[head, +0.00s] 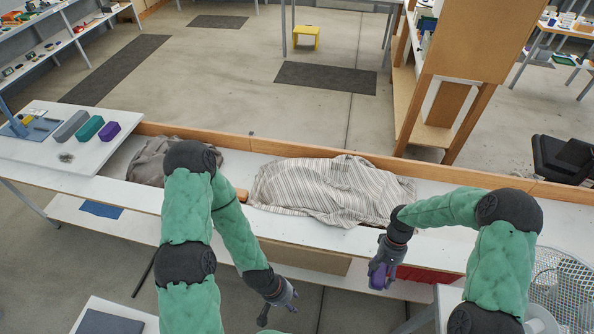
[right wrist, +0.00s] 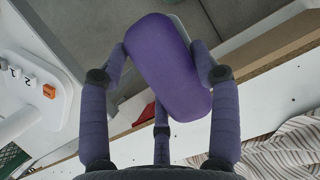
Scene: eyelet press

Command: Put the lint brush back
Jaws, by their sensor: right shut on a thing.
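My right gripper (head: 384,268) is shut on a purple rounded block (right wrist: 168,62), with a finger on either side of it and a third finger beneath. The block also shows in the head view (head: 378,278), in front of the bench's near edge. A grey-green strip shows along its far side. I cannot tell for sure that it is the lint brush. My left gripper (head: 279,302) is low at the bottom middle, its fingers apart, with nothing visible between them. A brown piece (head: 242,195) lies on the bench, partly hidden by my left arm.
Grey (head: 70,126), green (head: 88,128) and purple (head: 109,131) rounded blocks stand on the left table, by a grey fuzzy clump (head: 66,157). A striped cloth (head: 325,190) covers mid-bench.

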